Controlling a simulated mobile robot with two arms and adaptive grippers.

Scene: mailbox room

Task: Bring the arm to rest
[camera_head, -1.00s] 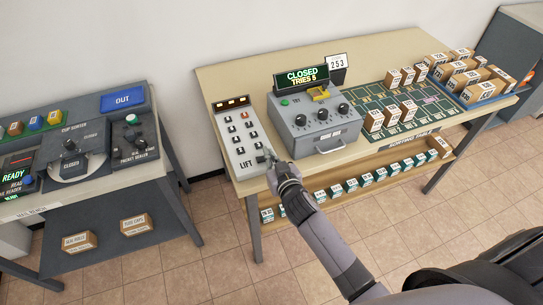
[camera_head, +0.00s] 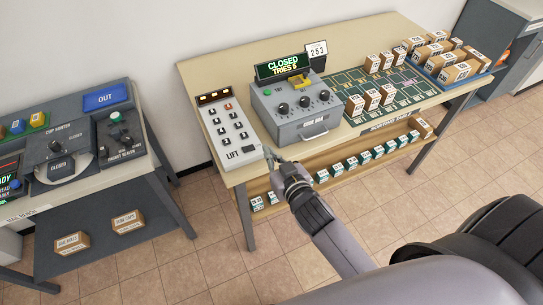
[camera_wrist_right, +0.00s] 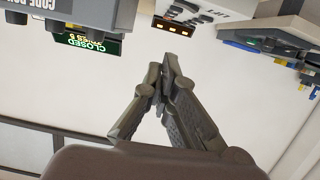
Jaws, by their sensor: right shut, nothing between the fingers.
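My right gripper (camera_head: 270,155) is at the front edge of the sorting table, just in front of the lift panel (camera_head: 229,132) and the grey code box (camera_head: 297,108). Its fingers are together with nothing between them, as the right wrist view also shows (camera_wrist_right: 165,62). My right arm reaches in from the lower right of the head view. The box's display (camera_head: 284,68) reads CLOSED, TRIES 5. My left gripper is not in view.
The sorting table (camera_head: 205,72) carries cartons in rows and a blue tray (camera_head: 482,76) of cartons at right. A shelf below holds small boxes. A second bench (camera_head: 150,150) with a cup sorter (camera_head: 58,160) stands at left. Tiled floor (camera_head: 200,260) is open between them.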

